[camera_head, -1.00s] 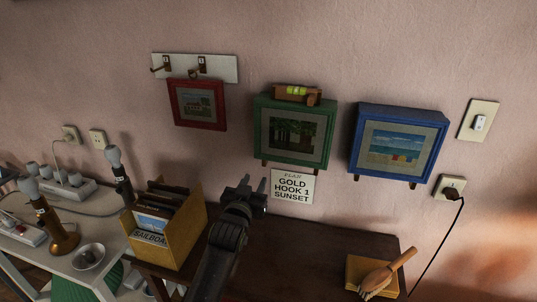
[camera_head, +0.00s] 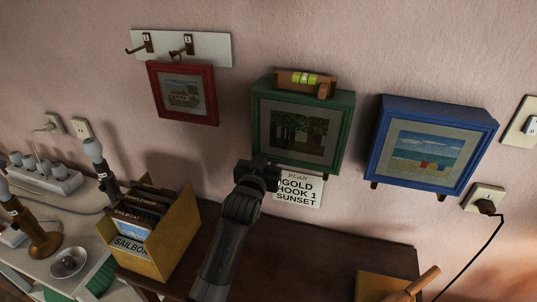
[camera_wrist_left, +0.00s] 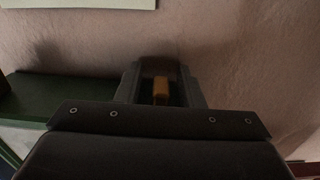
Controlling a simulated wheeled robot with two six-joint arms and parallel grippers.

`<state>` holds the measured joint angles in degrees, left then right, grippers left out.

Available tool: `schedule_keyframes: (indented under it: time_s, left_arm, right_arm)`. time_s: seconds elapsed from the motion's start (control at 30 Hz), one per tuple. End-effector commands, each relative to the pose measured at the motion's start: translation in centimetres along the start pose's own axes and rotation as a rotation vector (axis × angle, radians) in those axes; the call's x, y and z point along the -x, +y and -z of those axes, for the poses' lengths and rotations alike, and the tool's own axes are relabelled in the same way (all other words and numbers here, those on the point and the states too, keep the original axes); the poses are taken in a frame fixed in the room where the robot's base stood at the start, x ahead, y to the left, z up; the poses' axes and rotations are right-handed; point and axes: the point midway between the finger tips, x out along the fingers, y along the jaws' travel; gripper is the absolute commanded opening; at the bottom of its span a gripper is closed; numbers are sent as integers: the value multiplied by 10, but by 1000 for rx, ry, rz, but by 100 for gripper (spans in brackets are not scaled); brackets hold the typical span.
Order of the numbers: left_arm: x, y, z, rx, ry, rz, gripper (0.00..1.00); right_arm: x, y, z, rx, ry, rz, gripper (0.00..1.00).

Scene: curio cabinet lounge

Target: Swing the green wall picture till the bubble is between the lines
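The green wall picture (camera_head: 346,130) hangs in the middle of the wall. A wooden level (camera_head: 288,84) with a yellow-green vial (camera_head: 304,78) sits on its top edge. The bubble is too small to place against the lines. My left gripper (camera_head: 262,170) is at the picture's lower left corner, just under its bottom edge. In the left wrist view my left gripper (camera_wrist_left: 160,88) has its fingers apart around a small orange-brown peg (camera_wrist_left: 160,92), with gaps beside it. The green frame (camera_wrist_left: 60,95) shows at left there. My right gripper is not in view.
A red picture (camera_head: 185,120) under a hook board (camera_head: 215,48) hangs left, a blue picture (camera_head: 378,150) right. A sign (camera_head: 312,192) is just right of my gripper.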

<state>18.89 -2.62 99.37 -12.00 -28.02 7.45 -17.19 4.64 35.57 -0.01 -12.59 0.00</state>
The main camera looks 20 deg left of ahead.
Motion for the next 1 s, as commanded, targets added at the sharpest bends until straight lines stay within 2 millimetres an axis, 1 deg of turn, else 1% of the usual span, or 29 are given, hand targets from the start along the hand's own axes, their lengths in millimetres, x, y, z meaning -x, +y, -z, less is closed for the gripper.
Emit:
schedule_keyframes:
  time_s: [0.13, 0.17, 0.4, 0.67, 0.83, 1.0]
  left_arm:
    - [0, 0, 0, 0, 0, 0, 35]
    - [0, 0, 0, 0, 0, 0, 32]
    - [0, 0, 0, 0, 0, 0, 0]
    - [0, 0, 0, 0, 0, 0, 0]
    - [0, 1, 1, 11, -1, 0, 0]
    - [0, 2, 0, 14, 1, 0, 0]
  right_arm:
    - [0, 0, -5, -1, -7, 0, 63]
    - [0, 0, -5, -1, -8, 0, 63]
    - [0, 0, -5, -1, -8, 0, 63]
    - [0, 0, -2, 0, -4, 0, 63]
    - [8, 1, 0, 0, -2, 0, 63]
    - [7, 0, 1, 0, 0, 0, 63]
